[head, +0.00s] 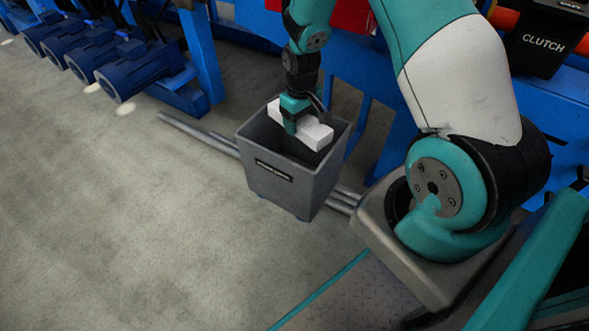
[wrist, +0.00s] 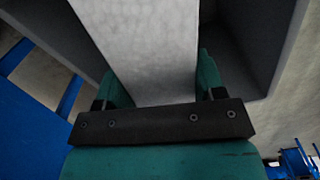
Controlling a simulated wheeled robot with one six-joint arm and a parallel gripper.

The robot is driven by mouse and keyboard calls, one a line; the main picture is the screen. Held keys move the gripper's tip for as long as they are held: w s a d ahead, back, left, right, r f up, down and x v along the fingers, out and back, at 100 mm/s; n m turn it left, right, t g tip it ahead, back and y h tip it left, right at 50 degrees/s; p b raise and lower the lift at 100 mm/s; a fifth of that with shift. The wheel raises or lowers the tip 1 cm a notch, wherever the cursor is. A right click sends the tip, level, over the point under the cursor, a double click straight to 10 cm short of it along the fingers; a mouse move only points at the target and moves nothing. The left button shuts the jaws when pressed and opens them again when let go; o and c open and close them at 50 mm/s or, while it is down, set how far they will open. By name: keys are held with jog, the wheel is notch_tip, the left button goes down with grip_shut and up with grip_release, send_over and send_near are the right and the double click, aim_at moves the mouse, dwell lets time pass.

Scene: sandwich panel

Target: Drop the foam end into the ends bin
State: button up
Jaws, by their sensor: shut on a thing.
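The foam end is a white block (head: 317,135) over the mouth of a grey bin in the head view. My gripper (head: 290,125) is shut on the foam end, with its teal fingers on either side of it. In the wrist view the foam end (wrist: 140,45) fills the middle between the fingers (wrist: 160,85). The grey bin (head: 290,188) stands on the floor with a dark label on its front; its wall also shows in the wrist view (wrist: 285,40). The label's text is too small to read. I cannot tell how far the foam reaches below the rim.
Grey pipes (head: 190,128) run along the floor behind and beside the bin. Blue motors (head: 135,72) and a blue machine frame (head: 205,50) stand at the back left. A panel marked CLUTCH (head: 545,40) is at the top right. The concrete floor (head: 110,220) at the left is clear.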

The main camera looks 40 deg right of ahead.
jog(key=o, duration=1)
notch_tip(320, 180, up, 17)
jog(key=p, duration=0.5)
jog(key=shift+r, duration=0.2)
jog(key=shift+a, duration=0.1)
